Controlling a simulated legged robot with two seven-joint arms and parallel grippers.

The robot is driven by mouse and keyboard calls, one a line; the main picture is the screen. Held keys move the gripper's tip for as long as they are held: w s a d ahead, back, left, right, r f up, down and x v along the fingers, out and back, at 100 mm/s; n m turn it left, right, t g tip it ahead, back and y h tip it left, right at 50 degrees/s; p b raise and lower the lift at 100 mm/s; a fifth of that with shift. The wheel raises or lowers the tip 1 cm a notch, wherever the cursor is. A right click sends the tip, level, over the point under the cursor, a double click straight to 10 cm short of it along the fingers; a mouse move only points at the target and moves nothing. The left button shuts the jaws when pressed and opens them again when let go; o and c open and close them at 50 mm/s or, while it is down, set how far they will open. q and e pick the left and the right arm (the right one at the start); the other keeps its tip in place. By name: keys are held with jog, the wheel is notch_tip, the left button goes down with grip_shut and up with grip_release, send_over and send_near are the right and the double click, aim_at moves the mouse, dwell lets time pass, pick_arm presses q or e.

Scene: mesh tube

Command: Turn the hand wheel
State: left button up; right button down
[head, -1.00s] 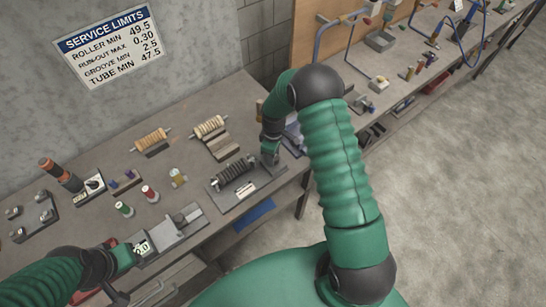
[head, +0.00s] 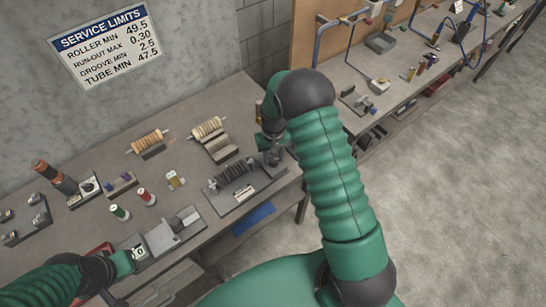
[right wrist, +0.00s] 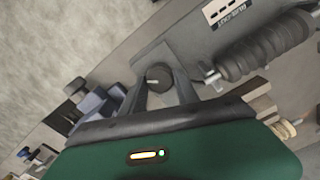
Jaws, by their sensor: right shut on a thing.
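The hand wheel is a small dark round knob (right wrist: 158,75) with a light mark, at the end of a grey fixture plate. In the right wrist view it sits between the two grey fingers of my right gripper (right wrist: 161,88), which is shut on it. In the head view my right gripper (head: 272,156) is at the fixture's right end and hides the wheel. A dark ridged roller (head: 236,172) lies across the fixture (head: 245,200). My left gripper (head: 124,262) is at the lower left by a small digital display (head: 138,253); its fingers are not clear.
Two tan rollers, (head: 150,140) and (head: 207,129), lie behind the fixture on the workbench (head: 105,160). Red and green spools stand left of it. A blue tray (head: 254,219) sits under the bench edge. Blue parts (right wrist: 103,102) lie close to the right gripper.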

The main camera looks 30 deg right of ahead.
jog(key=m, duration=0.5)
jog(key=shift+w+d+r+m, duration=0.1)
jog(key=shift+w+r+m, duration=0.05)
jog(key=shift+m, duration=0.15)
jog(key=m, duration=0.5)
jog(key=shift+m, duration=0.3)
jog(key=m+p, duration=0.1)
jog(key=m, duration=0.4)
jog(key=m+p, duration=0.1)
jog(key=m, duration=0.4)
jog(key=shift+m, duration=0.4)
jog(key=c, duration=1.3)
grip_release()
jog(key=o, duration=0.4)
jog(key=shift+s, duration=0.2)
